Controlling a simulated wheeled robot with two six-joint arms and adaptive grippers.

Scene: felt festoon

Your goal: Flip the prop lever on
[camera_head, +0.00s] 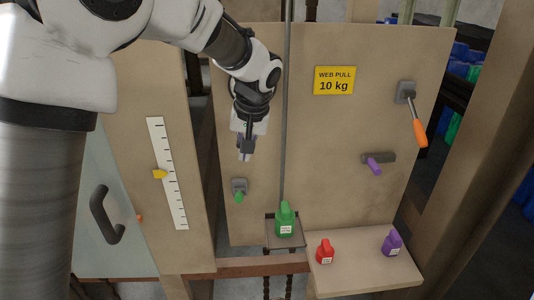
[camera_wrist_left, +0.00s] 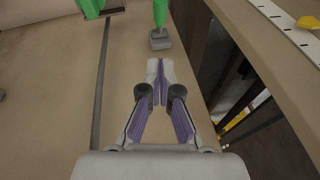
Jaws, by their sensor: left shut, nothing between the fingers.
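Three levers are on the upright beige board (camera_head: 330,140), and no label tells which one is the prop lever. A small green-tipped lever (camera_head: 239,196) points down from a grey mount at lower left. It also shows at the top of the left wrist view (camera_wrist_left: 160,14). A purple lever (camera_head: 374,166) is at the right, and an orange-handled lever (camera_head: 418,130) hangs down-right from a grey mount at upper right. My left gripper (camera_head: 245,157) is shut and empty, above the green lever in the head view and apart from it. My right gripper is not in view.
A green weight (camera_head: 285,221) stands on a small tray (camera_head: 270,241) by a vertical rod (camera_head: 286,100). Red (camera_head: 325,252) and purple (camera_head: 391,243) weights sit on a shelf (camera_head: 365,276). A ruler with a yellow pointer (camera_head: 160,174) is at left. The board's middle is clear.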

